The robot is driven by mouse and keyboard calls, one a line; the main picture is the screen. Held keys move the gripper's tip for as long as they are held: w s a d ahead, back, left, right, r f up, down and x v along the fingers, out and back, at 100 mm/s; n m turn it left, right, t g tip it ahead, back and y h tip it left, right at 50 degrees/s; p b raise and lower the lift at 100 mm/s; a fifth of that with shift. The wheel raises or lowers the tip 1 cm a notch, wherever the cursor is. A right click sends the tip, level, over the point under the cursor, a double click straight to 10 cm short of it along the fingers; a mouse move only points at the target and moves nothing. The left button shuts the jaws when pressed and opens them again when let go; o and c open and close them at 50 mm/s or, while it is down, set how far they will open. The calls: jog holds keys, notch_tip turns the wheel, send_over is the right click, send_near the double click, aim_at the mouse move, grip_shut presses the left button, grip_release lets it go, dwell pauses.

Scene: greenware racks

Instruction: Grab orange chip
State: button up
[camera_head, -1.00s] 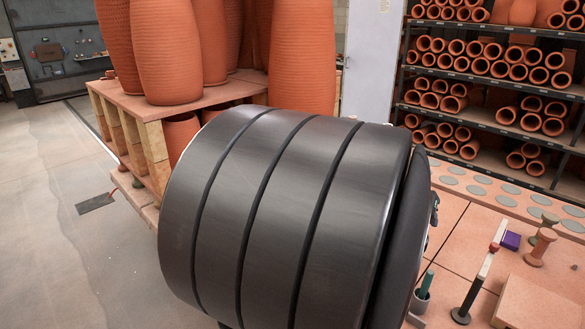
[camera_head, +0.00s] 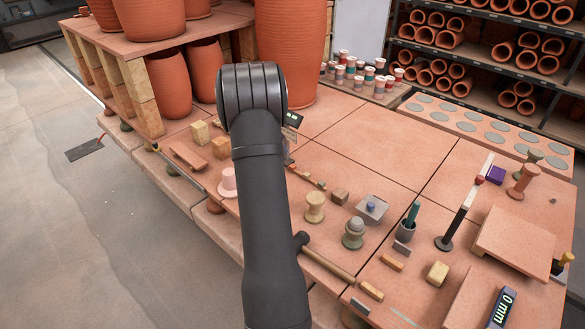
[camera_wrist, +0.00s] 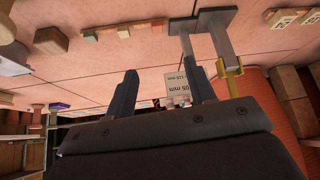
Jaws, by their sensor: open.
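I cannot single out an orange chip with certainty. Small orange-tan pieces lie on the terracotta table (camera_head: 395,140) in the head view, among them a small bar (camera_head: 392,262) and a block (camera_head: 221,148). In the wrist view, my gripper (camera_wrist: 160,82) is open, its two dark fingers wide apart with nothing held between them. Beyond the fingers is a pale block marked in mm (camera_wrist: 182,82), beside a grey metal piece (camera_wrist: 222,45). In the head view my arm hides the fingers and the table behind it.
Tall terracotta pots (camera_head: 290,50) stand at the back left. Painted cups (camera_head: 350,70) stand behind. A raised slab (camera_head: 513,245) is at right. Bare table lies in the middle back.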

jog(key=x, duration=1.1)
jog(key=shift+f, duration=0.1)
jog(key=shift+d+x, duration=0.2)
jog(key=shift+x, duration=1.35)
jog(key=shift+d+x, duration=0.2)
jog(key=shift+x, duration=1.4)
grip_shut()
